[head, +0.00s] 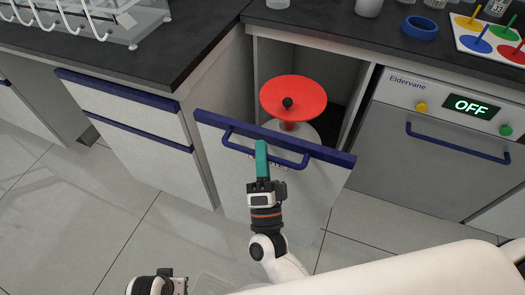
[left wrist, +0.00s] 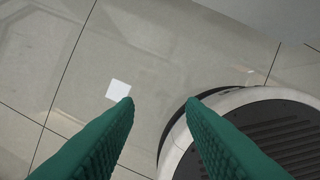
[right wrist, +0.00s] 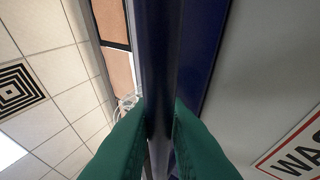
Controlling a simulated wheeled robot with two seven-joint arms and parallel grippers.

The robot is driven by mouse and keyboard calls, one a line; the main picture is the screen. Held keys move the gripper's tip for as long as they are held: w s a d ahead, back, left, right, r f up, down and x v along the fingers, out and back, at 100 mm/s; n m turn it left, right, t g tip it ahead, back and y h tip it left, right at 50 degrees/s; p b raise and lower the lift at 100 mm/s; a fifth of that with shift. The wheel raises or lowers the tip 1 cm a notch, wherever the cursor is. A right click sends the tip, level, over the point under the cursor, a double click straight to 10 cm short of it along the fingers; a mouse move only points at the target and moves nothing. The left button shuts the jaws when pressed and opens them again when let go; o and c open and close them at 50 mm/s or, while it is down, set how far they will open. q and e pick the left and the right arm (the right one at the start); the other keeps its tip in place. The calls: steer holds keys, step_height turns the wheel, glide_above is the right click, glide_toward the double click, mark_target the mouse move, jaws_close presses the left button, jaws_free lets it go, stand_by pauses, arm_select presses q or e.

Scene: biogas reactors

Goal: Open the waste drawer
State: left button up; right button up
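The waste drawer (head: 290,192) stands pulled out from the counter, its grey front topped by a blue edge. Behind the front, a bin with a round red lid (head: 293,97) and a black knob shows in the opening. My right gripper (head: 262,148) is at the drawer's blue handle (head: 290,159). In the right wrist view, the handle bar (right wrist: 156,50) runs between its green fingers, which are closed on it. Part of a "WAS..." sign (right wrist: 295,155) shows on the front. My left gripper (left wrist: 159,100) is open and empty above the floor.
Left of the drawer is a closed cabinet (head: 135,125) with blue edges. To the right is an Eldervane appliance (head: 420,160) with an "OFF" display. A dark countertop (head: 335,30) runs above. Tiled floor (head: 60,215) lies open in front.

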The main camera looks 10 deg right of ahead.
steer(key=o, duration=0.4)
steer(key=shift+c, duration=0.2)
